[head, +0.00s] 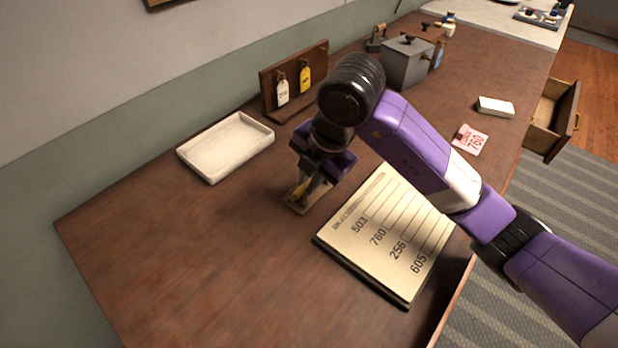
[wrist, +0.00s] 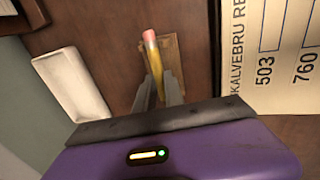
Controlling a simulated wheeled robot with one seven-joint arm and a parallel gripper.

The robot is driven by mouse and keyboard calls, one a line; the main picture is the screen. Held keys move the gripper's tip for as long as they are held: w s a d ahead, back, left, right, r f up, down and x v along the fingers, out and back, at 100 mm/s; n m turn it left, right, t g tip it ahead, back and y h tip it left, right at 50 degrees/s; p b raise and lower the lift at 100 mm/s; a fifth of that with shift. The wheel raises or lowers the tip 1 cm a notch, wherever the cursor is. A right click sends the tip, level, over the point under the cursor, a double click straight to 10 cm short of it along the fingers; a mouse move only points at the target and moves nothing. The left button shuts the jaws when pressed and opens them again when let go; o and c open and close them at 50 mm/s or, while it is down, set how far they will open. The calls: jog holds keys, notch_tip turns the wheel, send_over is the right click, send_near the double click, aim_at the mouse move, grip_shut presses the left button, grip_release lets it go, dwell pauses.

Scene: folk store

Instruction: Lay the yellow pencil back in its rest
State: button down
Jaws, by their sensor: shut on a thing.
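The yellow pencil (wrist: 153,55) with a pink eraser end shows between the two fingers of my gripper (wrist: 158,95) in the wrist view. My gripper is shut on it. A small light-brown wooden rest (wrist: 173,52) lies just under and beside the pencil. In the head view my gripper (head: 308,188) points down at the wooden rest (head: 295,208), left of the open ledger. Whether the pencil touches the rest I cannot tell. The pencil's lower end is hidden by the fingers.
An open ledger (head: 390,235) with numbers lies right of my gripper. A white tray (head: 226,147) lies to the left. A key board with tags (head: 293,80) and a grey box (head: 406,62) stand behind. The table's front left is clear. A drawer (head: 553,115) stands open at the right.

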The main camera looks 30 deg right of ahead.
jog(key=c, duration=1.3)
grip_release()
jog(key=shift+c, duration=0.2)
jog(key=shift+r, duration=0.1)
jog(key=a+v, duration=0.1)
jog(key=v, duration=0.6)
jog(key=shift+d+r+p, duration=0.3)
jog(key=shift+d, duration=0.25)
jog(key=shift+s, duration=0.1)
